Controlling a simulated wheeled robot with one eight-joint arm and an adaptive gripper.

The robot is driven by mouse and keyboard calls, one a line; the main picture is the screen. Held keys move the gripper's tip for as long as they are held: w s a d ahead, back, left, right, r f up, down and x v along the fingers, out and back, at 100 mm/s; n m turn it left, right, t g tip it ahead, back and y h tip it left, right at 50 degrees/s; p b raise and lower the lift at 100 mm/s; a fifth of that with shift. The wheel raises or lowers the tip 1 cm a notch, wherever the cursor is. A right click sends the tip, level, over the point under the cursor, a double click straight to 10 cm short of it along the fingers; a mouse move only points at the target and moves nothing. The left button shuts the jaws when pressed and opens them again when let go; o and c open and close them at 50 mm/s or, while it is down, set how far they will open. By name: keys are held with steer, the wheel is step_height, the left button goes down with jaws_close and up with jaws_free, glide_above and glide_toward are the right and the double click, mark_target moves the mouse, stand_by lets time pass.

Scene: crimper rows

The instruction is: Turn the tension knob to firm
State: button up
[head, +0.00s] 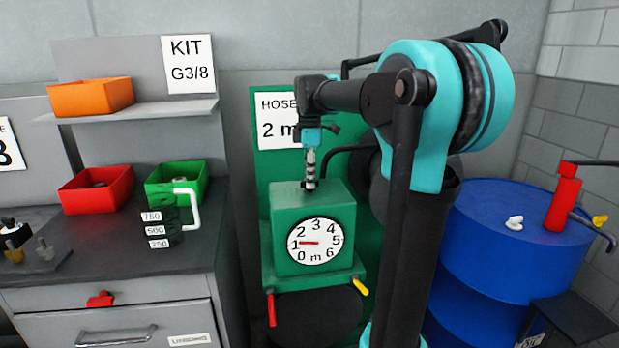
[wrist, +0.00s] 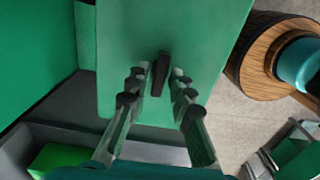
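A green hose-measuring box (head: 285,190) with a round dial (head: 316,243) stands left of my arm. In the wrist view, a narrow black knob (wrist: 161,72) sits on its green top face. My gripper (head: 311,182) points straight down at the box top; the wrist view shows its fingertips (wrist: 158,84) spread on either side of the knob, with a gap on each side. The gripper looks open and holds nothing. The dial's red needle points left, near 1. No "firm" mark can be read in either view.
A grey bench (head: 130,225) at left carries a red bin (head: 97,200), a green bin (head: 160,188) and a dark jug (head: 175,225). A blue drum (head: 515,260) with a red pump (head: 563,203) stands at right. A hose-size sign (head: 275,105) is behind my gripper.

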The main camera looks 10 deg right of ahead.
jaws_close()
